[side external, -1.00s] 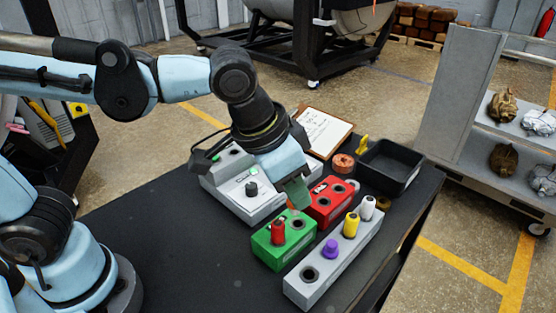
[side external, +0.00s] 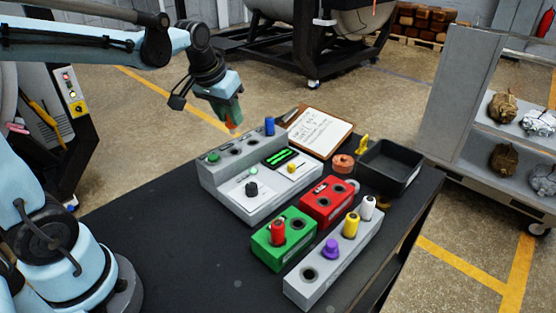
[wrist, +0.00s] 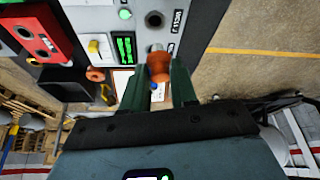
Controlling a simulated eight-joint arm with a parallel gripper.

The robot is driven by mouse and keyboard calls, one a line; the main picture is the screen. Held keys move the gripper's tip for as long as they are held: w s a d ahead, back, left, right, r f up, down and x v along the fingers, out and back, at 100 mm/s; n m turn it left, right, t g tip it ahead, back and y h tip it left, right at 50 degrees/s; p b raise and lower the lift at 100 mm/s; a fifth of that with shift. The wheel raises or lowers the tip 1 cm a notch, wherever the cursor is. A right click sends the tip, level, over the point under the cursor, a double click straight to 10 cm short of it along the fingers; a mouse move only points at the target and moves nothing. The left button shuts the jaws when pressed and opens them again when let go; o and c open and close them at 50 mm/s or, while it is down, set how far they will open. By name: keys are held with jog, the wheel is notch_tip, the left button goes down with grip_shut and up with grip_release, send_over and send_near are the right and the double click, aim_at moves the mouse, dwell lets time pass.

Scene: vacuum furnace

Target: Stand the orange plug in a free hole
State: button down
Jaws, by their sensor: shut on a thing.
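My gripper (side external: 230,114) is raised above the back left of the grey control box (side external: 225,190). Its green fingers (wrist: 161,88) are shut on the orange plug (wrist: 158,66), whose tip (side external: 231,127) shows below them, clear of the box. The box's raised back row has dark holes (side external: 236,150) and a blue plug (side external: 269,126) at its right end. The green block (side external: 270,255) holds a red plug (side external: 277,233) beside an empty hole (side external: 298,225). The red block (side external: 318,215) has empty holes (side external: 320,203). The long grey block (side external: 330,272) has an empty front hole (side external: 310,274).
On the grey block stand purple (side external: 330,249), yellow (side external: 351,225) and white (side external: 367,208) plugs. A clipboard (side external: 318,130), a copper-coloured ring (side external: 342,164) and a black tray (side external: 390,166) lie behind. The black table (side external: 180,245) is clear at front left.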

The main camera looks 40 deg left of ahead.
aim_at(228, 124)
jog(key=shift+f, duration=2.15)
jog(key=shift+f, duration=1.4)
jog(key=shift+c, duration=2)
grip_release()
jog(key=shift+r, duration=0.1)
jog(key=shift+r, duration=2.45)
jog(key=shift+s+d, duration=0.1)
jog(key=shift+d, duration=0.05)
